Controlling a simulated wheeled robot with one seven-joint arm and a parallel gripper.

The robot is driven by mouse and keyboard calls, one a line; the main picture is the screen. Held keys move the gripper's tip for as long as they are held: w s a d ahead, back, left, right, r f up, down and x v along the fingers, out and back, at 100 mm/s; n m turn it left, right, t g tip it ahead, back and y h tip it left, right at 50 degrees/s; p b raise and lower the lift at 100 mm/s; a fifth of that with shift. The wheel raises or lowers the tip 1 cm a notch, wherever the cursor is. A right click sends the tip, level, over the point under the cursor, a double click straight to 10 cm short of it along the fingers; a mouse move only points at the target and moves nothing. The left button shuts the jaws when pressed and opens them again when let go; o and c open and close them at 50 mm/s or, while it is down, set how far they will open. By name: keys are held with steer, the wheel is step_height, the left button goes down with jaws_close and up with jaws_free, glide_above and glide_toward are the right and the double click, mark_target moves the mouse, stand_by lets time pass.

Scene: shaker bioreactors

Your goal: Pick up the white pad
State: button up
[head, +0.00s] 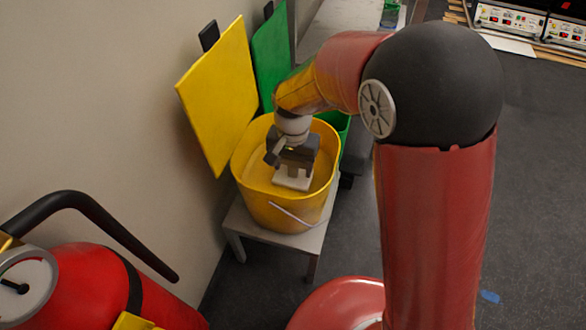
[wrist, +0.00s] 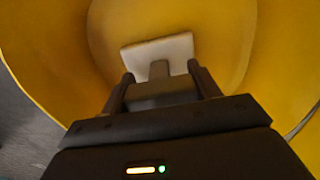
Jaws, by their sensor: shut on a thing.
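The white pad (head: 293,181) is at my gripper's fingertips, inside the opening of a yellow bucket (head: 287,216). In the wrist view the pad (wrist: 178,47) is a pale slab with a narrower grey stem running back between the fingers. My gripper (head: 296,164) points down into the bucket and is shut on the pad; in the wrist view the fingers (wrist: 161,80) stand on either side of the stem. The bucket's inner wall (wrist: 60,60) surrounds the pad. I cannot tell whether the pad touches the bucket's bottom.
The bucket stands on a low grey stand (head: 243,225) by the wall. A yellow panel (head: 218,95) and a green panel (head: 271,55) rise behind it. A red fire extinguisher (head: 75,285) is at lower left. Dark floor (head: 540,180) on the right is mostly clear.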

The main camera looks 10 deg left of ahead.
steer(key=shift+r, duration=0.1)
step_height(320, 180, up, 20)
steer(key=p, duration=0.2)
steer(key=o, duration=0.6)
steer(key=shift+c, duration=0.2)
steer(key=c, duration=0.4)
steer(key=shift+o, duration=0.2)
